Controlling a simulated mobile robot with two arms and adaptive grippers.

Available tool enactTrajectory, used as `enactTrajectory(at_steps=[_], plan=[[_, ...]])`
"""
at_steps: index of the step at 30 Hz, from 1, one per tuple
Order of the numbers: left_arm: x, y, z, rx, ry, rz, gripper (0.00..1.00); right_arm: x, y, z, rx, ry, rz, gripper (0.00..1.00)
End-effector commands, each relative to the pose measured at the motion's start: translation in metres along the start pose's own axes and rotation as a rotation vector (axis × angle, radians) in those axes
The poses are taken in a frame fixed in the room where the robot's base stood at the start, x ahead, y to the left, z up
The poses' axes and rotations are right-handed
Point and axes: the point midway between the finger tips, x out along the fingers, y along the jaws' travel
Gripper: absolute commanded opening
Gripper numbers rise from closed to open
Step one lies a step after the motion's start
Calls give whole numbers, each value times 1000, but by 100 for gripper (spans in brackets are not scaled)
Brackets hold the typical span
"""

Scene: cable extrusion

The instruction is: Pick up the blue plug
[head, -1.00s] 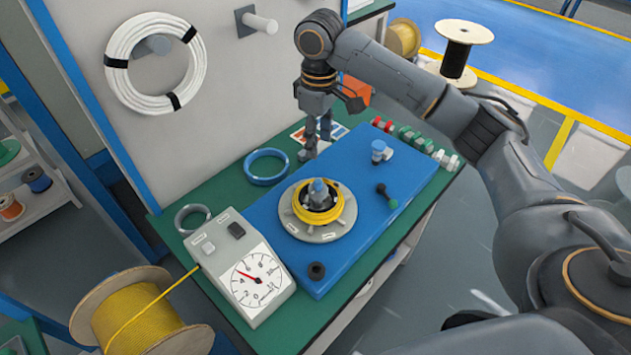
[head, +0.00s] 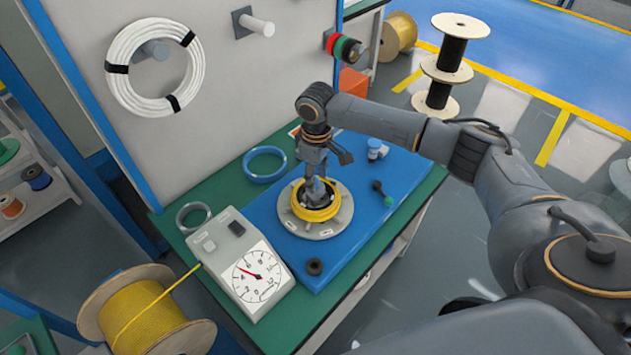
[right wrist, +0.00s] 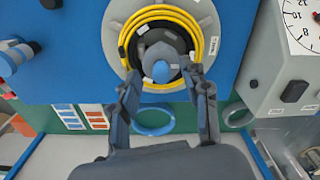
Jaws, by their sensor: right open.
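A blue-tipped grey plug (right wrist: 161,71) stands in the middle of a yellow cable coil (right wrist: 126,38) in the right wrist view. My right gripper (right wrist: 163,78) is open, with one finger on either side of the blue tip; I cannot tell whether they touch it. In the head view, my right gripper (head: 317,198) reaches down into the yellow coil (head: 335,210) and hides the plug. The coil lies on a round grey base (head: 312,231). Another small blue-topped piece (head: 375,146) stands at the back of the blue board. My left gripper is not in view.
The blue board (head: 350,236) lies on a green bench. A gauge box (head: 240,262) stands left of the round base, and a blue ring (head: 265,165) lies behind it. A black ring (head: 314,267) and a green-ended black piece (head: 383,193) lie on the board.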

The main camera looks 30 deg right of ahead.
Motion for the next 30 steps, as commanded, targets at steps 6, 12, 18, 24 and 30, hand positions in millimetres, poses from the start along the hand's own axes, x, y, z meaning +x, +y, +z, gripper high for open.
enactTrajectory(at_steps=[6,12,18,24,30], plan=[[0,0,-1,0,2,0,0,1,0,0,-1,0,0,42],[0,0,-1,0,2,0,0,0,0,0,0,0,-1,3],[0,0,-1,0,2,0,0,0,0,0,0,0,-1,3],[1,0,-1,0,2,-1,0,-2,0,0,0,1,-1,3],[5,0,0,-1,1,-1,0,-21,0,-1,-1,3,-1,3]])
